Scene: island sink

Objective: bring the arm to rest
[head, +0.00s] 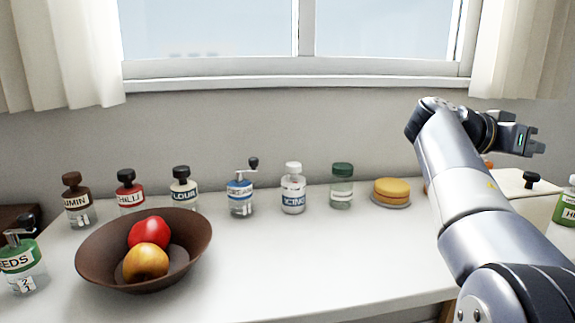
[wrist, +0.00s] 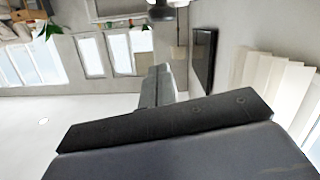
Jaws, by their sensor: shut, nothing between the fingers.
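My arm rises from the lower right of the head view, bends near the window sill and ends in my gripper (head: 537,142), which points to the right above the counter's right end. The gripper is shut and empty. In the wrist view the fingers (wrist: 157,85) lie together, with the tilted room beyond them. Nothing touches the gripper. My arm hides part of the counter's right side.
A white counter (head: 330,250) carries a brown bowl (head: 95,255) with a red and a yellow fruit. Several labelled jars stand along the wall, with a yellow round cake (head: 391,190) beside them. A green-labelled jar (head: 566,205) stands at the far right. The counter's front middle is clear.

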